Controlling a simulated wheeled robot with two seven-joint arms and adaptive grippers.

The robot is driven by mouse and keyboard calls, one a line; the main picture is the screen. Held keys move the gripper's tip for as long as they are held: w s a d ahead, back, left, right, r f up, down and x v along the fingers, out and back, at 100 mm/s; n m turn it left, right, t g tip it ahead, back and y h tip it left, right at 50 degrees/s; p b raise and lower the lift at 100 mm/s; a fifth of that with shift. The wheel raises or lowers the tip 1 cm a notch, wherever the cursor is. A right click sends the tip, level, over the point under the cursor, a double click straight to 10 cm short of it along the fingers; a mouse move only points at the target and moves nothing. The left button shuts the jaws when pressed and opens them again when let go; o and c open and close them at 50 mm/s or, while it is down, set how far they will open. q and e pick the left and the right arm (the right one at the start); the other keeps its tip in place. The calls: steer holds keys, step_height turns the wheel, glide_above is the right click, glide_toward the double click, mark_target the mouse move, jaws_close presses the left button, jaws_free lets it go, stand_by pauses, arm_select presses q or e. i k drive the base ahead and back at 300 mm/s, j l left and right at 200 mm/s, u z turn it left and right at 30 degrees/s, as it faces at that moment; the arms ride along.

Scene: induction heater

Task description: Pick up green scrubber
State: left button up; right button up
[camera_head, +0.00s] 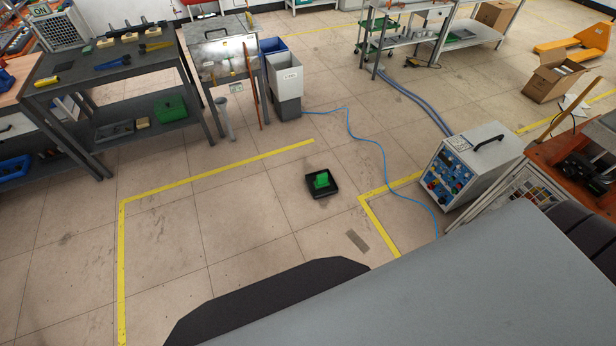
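A small green block, which looks like the green scrubber (321,180), sits in a shallow black tray (325,193) on the floor near the middle of the view. It is too small to make out its exact shape. Neither of my grippers shows in this view, so I cannot tell how they stand to the scrubber.
Yellow lines (220,170) mark the floor around the tray, and a blue hose (352,132) runs behind and right of it. A control box (468,165) stands to the right. A dark workbench (105,66) stands at the upper left. Floor left of the tray is clear.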

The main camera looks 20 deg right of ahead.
mark_target(321, 182)
steer(key=i+u, duration=0.15)
steer(key=i, duration=0.65)
steer(key=i+j+z, duration=0.2)
steer(key=i, duration=0.55)
steer(key=i+z, duration=0.4)
steer(key=i+j+z, duration=0.15)
steer(key=z, duration=0.3)
steer(key=i+j+z, duration=0.2)
steer(key=z, duration=0.2)
steer(key=i+j+z, duration=0.2)
steer(key=j+z, duration=0.25)
steer(key=i+j+z, duration=0.15)
steer(key=j+z, duration=0.2)
steer(key=i+j+z, duration=0.1)
steer(key=j+z, duration=0.2)
steer(key=j, duration=0.2)
